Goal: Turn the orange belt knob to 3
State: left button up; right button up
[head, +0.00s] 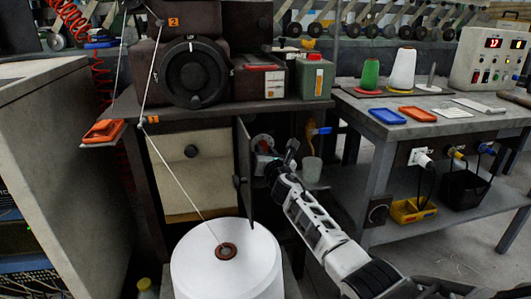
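A small round grey knob-like part with a reddish-orange centre (263,145) shows inside the open dark cabinet, just right of its door (243,170). I cannot read any number on it, and my gripper partly covers that area. My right gripper (280,160) is in front of the cabinet opening, just below and right of this round part; I cannot tell if they touch. Its dark fingers are small, and their gap is unclear. My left gripper is out of view.
A large white thread cone (225,265) stands in front, its thread running up to the machine (193,73). A grey workbench (420,120) with spools, trays and a control box (490,60) is at right. A grey cabinet (50,130) borders the left.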

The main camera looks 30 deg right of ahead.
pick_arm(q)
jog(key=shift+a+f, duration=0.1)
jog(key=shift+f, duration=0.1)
pick_arm(e)
jog(key=shift+f, duration=0.1)
jog(key=shift+c, duration=0.3)
jog(key=shift+m+b, duration=0.35)
jog(key=shift+m, duration=0.45)
jog(key=shift+m+b, duration=0.3)
jog(key=shift+m, duration=0.5)
jog(key=m+b, duration=0.1)
jog(key=m, duration=0.1)
jog(key=shift+m, duration=0.4)
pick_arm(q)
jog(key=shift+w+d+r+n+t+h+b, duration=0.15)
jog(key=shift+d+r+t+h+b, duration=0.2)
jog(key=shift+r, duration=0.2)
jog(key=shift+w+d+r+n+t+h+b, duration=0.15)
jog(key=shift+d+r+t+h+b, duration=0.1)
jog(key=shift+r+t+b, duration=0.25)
pick_arm(e)
jog(key=m, duration=0.6)
jog(key=shift+a+m, duration=0.15)
jog(key=shift+m, duration=0.15)
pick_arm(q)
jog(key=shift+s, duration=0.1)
